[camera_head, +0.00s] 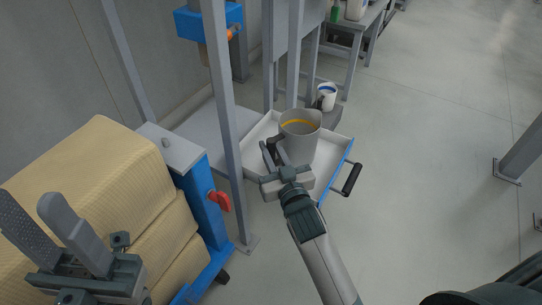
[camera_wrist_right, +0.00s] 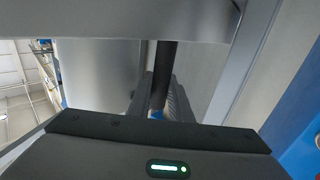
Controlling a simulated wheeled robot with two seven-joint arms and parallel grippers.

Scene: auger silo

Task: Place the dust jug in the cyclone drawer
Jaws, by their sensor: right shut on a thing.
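The dust jug (camera_head: 300,143), a grey pail with a yellow band inside its rim, is upright over the open cyclone drawer (camera_head: 328,166). The drawer is a white tray with a blue front edge and a black handle (camera_head: 352,179). I cannot tell whether the jug's base touches the drawer floor. My right gripper (camera_head: 273,152) is shut on the jug's handle at its near left side. In the right wrist view, the dark handle (camera_wrist_right: 166,78) runs between the fingers beside the grey jug wall (camera_wrist_right: 97,80). My left gripper (camera_head: 34,212) is open and empty at the lower left.
A grey post (camera_head: 224,115) stands left of the drawer. Stacked tan sacks (camera_head: 85,165) and a blue frame with a red knob (camera_head: 219,201) are at left. A white cup-like container (camera_head: 327,97) stands behind the drawer.

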